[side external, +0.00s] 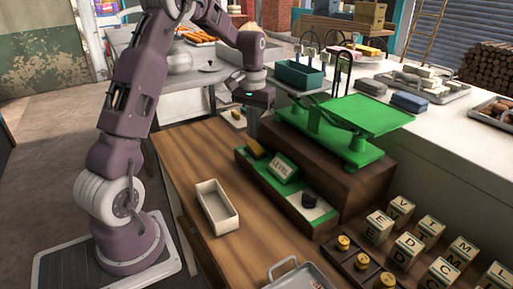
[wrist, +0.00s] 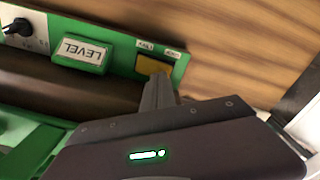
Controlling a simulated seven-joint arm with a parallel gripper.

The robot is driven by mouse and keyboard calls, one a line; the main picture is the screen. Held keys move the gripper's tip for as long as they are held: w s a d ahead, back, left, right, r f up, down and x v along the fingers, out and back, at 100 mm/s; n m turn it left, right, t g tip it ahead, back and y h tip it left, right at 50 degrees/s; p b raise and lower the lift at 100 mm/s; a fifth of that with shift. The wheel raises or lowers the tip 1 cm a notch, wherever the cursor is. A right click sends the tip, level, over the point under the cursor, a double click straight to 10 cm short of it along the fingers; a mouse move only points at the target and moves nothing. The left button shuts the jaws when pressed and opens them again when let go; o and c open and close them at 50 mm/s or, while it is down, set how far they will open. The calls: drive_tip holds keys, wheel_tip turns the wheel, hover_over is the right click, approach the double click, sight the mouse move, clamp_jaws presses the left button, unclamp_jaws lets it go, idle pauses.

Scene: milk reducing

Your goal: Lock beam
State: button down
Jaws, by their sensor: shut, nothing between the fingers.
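The green balance scale (side external: 350,113) stands on a dark wooden plinth. Its beam and pan look roughly level. Along the plinth's front runs a green panel (side external: 262,178) with a yellow slider-like piece (side external: 256,148), a green block marked LEVEL (side external: 283,167) and a black knob (side external: 309,200). The wrist view shows the yellow piece (wrist: 153,65) beside two small labels too small to read surely, the LEVEL block (wrist: 83,53) and the knob (wrist: 18,27). My gripper (side external: 252,134) points down at the panel's far end. Its shut fingertips (wrist: 160,80) are close by the yellow piece and partly overlap it; contact is unclear.
An empty cream tray (side external: 217,207) lies on the wooden table left of the panel. Letter cubes (side external: 408,246), a rack with brass weights (side external: 362,262) and a metal tray (side external: 298,277) are in front. Bare wood lies between the cream tray and panel.

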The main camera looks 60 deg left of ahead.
sight(254, 145)
drive_tip(key=shift+f, duration=1.45)
idle(0.5)
drive_tip(key=shift+r, duration=3.45)
drive_tip(key=shift+d+r, duration=0.15)
drive_tip(key=shift+r, duration=0.05)
drive_tip(key=s+d+r+m+t, duration=0.2)
drive_tip(key=s+d+r, duration=0.3)
drive_tip(key=d, duration=0.3)
drive_tip(key=s+d+r+m+t, duration=0.1)
drive_tip(key=s+d+r, duration=0.45)
drive_tip(key=d, duration=0.25)
drive_tip(key=s+d+f+m+t, duration=0.1)
drive_tip(key=s+d, duration=0.2)
drive_tip(key=s, duration=0.3)
drive_tip(key=s+d+f+m+t, duration=0.1)
drive_tip(key=s+d+f+m, duration=0.1)
drive_tip(key=s, duration=0.5)
drive_tip(key=shift+s+d+f+t, duration=0.15)
drive_tip(key=shift+d+f+t, duration=0.15)
drive_tip(key=shift+d, duration=0.6)
